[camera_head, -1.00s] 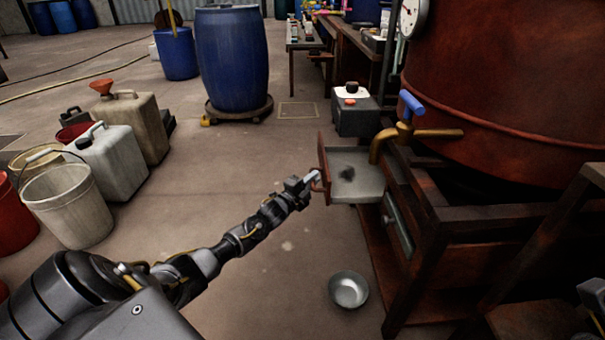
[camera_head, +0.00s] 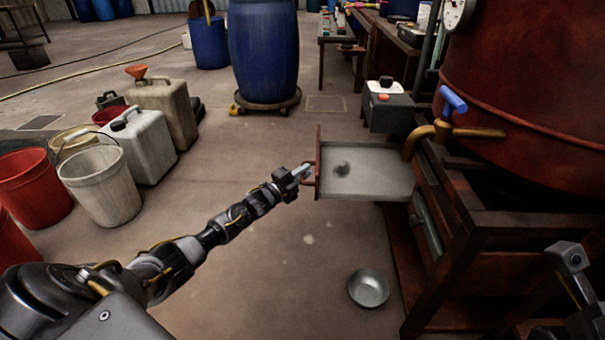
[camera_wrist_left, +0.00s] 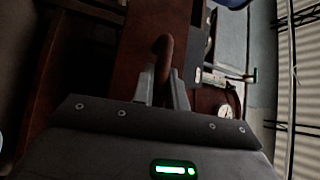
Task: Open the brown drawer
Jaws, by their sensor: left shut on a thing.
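The brown drawer (camera_head: 368,182) is pulled far out of the dark frame under the rusty vat. Its grey inside shows a dark smudge or small dark thing near the front. Its brown front panel (camera_head: 318,147) faces left and has a reddish-brown handle (camera_head: 310,180). My left gripper (camera_head: 303,172) is shut on that handle. In the left wrist view the two fingers (camera_wrist_left: 163,88) sit either side of the curved handle (camera_wrist_left: 163,52), against the brown panel (camera_wrist_left: 148,25). Part of my right arm (camera_head: 570,262) shows at the lower right; its fingertips are not clear.
A metal bowl (camera_head: 368,288) lies on the floor below the drawer. A brass tap with blue lever (camera_head: 452,99) hangs close over the drawer's back. A grey box (camera_head: 388,110) stands behind it. Buckets (camera_head: 100,187) and canisters (camera_head: 143,146) stand left. The floor between is clear.

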